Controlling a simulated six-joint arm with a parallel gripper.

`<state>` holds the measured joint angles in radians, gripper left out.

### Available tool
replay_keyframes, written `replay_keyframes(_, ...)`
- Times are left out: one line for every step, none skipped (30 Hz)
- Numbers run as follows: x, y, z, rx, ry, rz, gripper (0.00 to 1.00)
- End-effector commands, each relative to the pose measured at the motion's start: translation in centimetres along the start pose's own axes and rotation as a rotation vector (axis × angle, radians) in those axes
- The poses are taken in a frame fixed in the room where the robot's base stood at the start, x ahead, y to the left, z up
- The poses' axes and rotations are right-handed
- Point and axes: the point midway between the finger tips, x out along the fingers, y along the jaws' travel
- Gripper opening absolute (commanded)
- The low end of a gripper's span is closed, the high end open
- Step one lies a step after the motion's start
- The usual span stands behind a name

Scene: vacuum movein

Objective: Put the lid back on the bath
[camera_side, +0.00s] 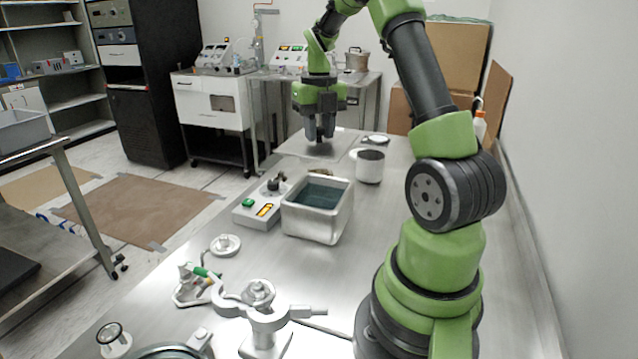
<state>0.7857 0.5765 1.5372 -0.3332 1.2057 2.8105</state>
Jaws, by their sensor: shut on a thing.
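The bath (312,225) is an open rectangular metal tank in the middle of the bench, with dark bluish liquid inside. The lid (297,147) is a flat pale plate on the far side of the bath, near the far end of the bench. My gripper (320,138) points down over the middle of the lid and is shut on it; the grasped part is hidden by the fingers. The lid looks level, and I cannot tell whether it touches the bench. It is apart from the bath.
A white cup with a dark top (369,167) stands right of the bath's far side. A control box with green and orange panels (258,207) is close at its left. A clamp stand (262,315) and small fittings (225,245) occupy the near bench. A wall runs along the right.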

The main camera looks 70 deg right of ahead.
Motion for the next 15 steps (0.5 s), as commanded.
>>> replay_keyframes(1.0,-0.1,-0.1,0.006,0.007,0.001,0.01)
replay_keyframes(1.7,-0.1,-0.1,0.007,0.009,0.001,0.01)
replay_keyframes(2.5,0.0,-0.1,0.006,0.008,0.001,0.01)
replay_keyframes(3.1,0.0,-0.1,0.005,0.008,0.001,0.01)
replay_keyframes(3.5,0.0,-0.1,0.005,0.007,0.001,0.01)
replay_keyframes(4.1,0.0,-0.1,0.004,0.006,0.001,0.01)
replay_keyframes(4.5,0.0,-0.1,0.004,0.006,0.001,0.01)
replay_keyframes(4.7,0.0,-0.1,0.003,0.005,0.001,0.01)
replay_keyframes(5.0,0.0,-0.1,0.003,0.004,0.001,0.01)
replay_keyframes(5.3,0.0,-0.1,0.002,0.004,0.001,0.01)
replay_keyframes(5.7,0.0,-0.1,0.002,0.005,0.001,0.01)
replay_keyframes(6.3,0.0,-0.1,0.002,0.006,0.001,0.01)
replay_keyframes(6.8,0.0,-0.1,0.002,0.006,0.001,0.01)
replay_keyframes(7.3,0.0,-0.1,0.002,0.007,0.002,0.01)
replay_keyframes(7.9,0.0,-0.1,0.001,0.006,0.001,0.01)
